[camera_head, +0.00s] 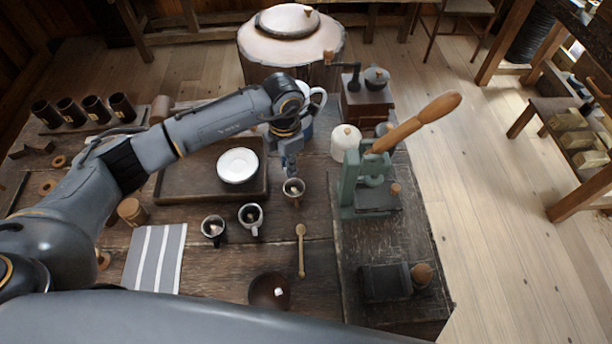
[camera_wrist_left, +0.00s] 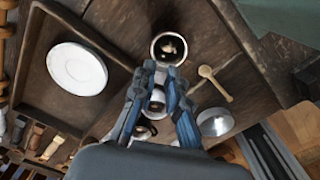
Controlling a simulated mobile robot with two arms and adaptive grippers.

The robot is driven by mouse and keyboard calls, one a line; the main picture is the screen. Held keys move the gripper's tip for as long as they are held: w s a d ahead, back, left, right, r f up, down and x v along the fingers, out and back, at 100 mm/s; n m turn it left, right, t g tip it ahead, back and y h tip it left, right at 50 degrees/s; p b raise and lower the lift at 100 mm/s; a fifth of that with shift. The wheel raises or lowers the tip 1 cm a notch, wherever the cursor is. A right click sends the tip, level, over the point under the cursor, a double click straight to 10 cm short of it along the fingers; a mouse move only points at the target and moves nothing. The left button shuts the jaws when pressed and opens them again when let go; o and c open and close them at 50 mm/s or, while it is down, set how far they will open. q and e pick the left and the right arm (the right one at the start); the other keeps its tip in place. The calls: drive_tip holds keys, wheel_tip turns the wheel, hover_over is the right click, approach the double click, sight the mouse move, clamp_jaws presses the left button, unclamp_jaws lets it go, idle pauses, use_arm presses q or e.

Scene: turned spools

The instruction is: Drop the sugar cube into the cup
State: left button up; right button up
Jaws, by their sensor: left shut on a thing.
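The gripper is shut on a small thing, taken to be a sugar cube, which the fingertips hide. A pale cup (camera_head: 250,219) and a dark cup (camera_head: 212,231) stand to the front left. Pale spots show inside the cups.
A wooden tray (camera_head: 185,187) with a white saucer (camera_head: 237,166) lies to the left. A green lever press (camera_head: 370,172) stands right of the gripper. A striped cloth (camera_head: 155,258) lies front left.

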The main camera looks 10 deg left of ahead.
use_arm(q)
drive_tip(key=shift+s+a+f+b, duration=0.1)
drive_tip(key=shift+s+f+b, duration=0.1)
drive_tip(key=shift+f+b, duration=0.2)
drive_tip(key=shift+s+a+f+b, duration=0.15)
drive_tip(key=shift+f+b, duration=0.15)
drive_tip(key=shift+f, duration=0.2)
wheel_tip(320, 180, down, 3)
drive_tip(key=shift+w+d+f+b, duration=0.1)
drive_tip(key=shift+b, duration=0.85)
drive_tip(key=shift+f, duration=0.4)
use_arm(e)
drive_tip(key=f, duration=0.3)
drive_tip(key=shift+s+a+f, duration=0.25)
drive_tip(key=shift+a+f, duration=0.05)
drive_tip(key=shift+f, duration=0.05)
use_arm(q)
drive_tip(key=o, duration=0.7)
drive_tip(key=shift+o, duration=0.2)
